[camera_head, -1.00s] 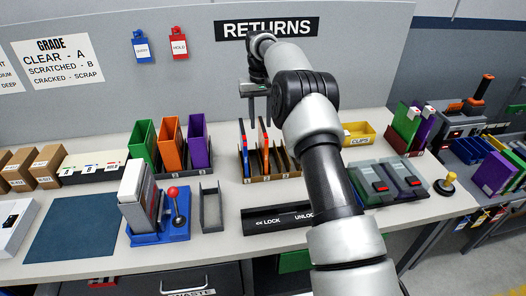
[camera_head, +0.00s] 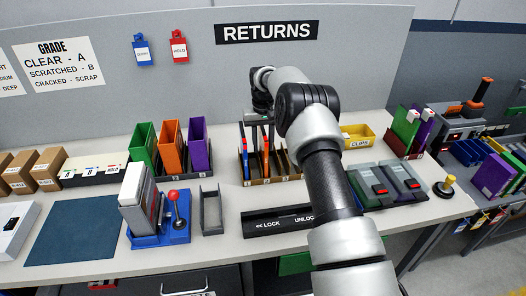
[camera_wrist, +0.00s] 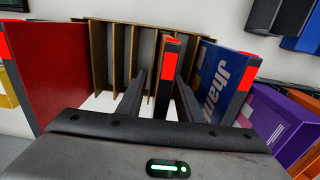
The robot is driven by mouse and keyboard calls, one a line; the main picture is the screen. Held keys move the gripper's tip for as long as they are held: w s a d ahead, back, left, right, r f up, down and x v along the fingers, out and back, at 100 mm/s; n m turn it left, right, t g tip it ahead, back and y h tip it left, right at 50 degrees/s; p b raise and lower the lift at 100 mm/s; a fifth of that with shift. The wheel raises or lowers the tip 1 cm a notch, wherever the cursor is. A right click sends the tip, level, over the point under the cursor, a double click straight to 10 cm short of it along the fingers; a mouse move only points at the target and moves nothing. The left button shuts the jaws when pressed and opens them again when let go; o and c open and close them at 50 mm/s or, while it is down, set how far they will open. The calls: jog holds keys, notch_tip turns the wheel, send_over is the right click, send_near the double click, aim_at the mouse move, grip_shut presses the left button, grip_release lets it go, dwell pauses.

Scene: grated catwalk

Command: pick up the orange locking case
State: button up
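A narrow slotted rack (camera_head: 262,181) on the bench holds thin upright cases. The middle case, with an orange-red edge (camera_head: 266,150), looks like the orange locking case; in the wrist view its thin edge (camera_wrist: 169,62) is dark with a bright red patch. My gripper (camera_head: 259,118) is just above the rack, pointing down. In the wrist view its fingers (camera_wrist: 160,82) are apart, one on each side of this case. Whether either finger touches it I cannot tell. The lower part of the case is hidden by my gripper.
A blue case (camera_wrist: 221,78) stands close on one side, a red case (camera_wrist: 48,65) on the other. Green, orange and purple bins (camera_head: 197,145) stand left of the rack. A yellow clips bin (camera_head: 359,134) and a lock/unlock fixture (camera_head: 270,221) are nearby.

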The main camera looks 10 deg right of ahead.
grip_shut()
jog(key=shift+r, duration=0.1)
